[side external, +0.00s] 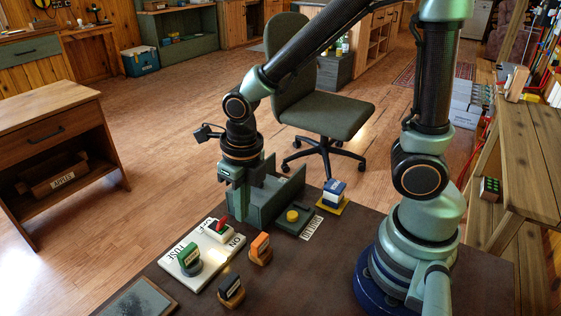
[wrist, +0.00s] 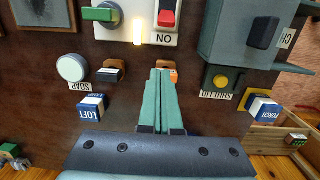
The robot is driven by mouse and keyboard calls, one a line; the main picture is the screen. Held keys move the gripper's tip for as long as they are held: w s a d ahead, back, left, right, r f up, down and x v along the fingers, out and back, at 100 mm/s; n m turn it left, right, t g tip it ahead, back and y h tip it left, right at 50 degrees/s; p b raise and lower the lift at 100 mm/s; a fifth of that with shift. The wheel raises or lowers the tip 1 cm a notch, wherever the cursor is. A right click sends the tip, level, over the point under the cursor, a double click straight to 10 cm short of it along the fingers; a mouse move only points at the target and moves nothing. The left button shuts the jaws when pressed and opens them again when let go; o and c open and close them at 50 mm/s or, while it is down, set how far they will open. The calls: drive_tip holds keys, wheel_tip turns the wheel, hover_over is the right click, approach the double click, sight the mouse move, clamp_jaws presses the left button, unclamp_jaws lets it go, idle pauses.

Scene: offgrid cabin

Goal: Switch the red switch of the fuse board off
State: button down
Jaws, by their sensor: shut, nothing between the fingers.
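The fuse board (side external: 205,277) is a white plate on the dark table, at the top of the wrist view (wrist: 187,37). Its red switch (side external: 223,222) stands in a white housing, and it also shows in the wrist view (wrist: 167,17), with the ON label between it and my fingers. A small lamp (wrist: 139,36) on the plate glows yellow. A green handle (side external: 189,255) stands on the same board. My gripper (side external: 240,216) points down beside the red switch, apart from it. In the wrist view its fingers (wrist: 161,72) are together and empty, short of the board's edge.
An orange-topped block (side external: 261,245) and a black-topped block (side external: 231,290) stand near the board. A grey-green box (side external: 275,195) is close to my gripper, with a yellow button (side external: 292,215) beside it. A blue-and-white PORCH block (side external: 333,194) stands farther right.

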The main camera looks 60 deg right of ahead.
sight(223, 220)
drive_tip(key=f, duration=0.7)
drive_tip(key=shift+w+f, duration=0.25)
drive_tip(key=shift+f, duration=0.15)
drive_tip(key=shift+w+r, duration=0.35)
drive_tip(key=shift+w, duration=0.3)
drive_tip(key=shift+w+r, duration=0.3)
drive_tip(key=shift+w, duration=0.3)
drive_tip(key=shift+w+r, duration=0.3)
drive_tip(key=shift+w, duration=0.35)
drive_tip(key=shift+w+r+g+h, duration=0.3)
drive_tip(key=shift+w+g, duration=0.15)
drive_tip(key=shift+g, duration=0.35)
drive_tip(key=shift+w+r+g, duration=0.15)
drive_tip(key=shift+w+g, duration=0.4)
drive_tip(key=shift+g, duration=0.15)
drive_tip(key=shift+w+r, duration=0.15)
drive_tip(key=shift+w, duration=0.9)
drive_tip(key=shift+r, duration=0.15)
drive_tip(key=shift+r, duration=0.7)
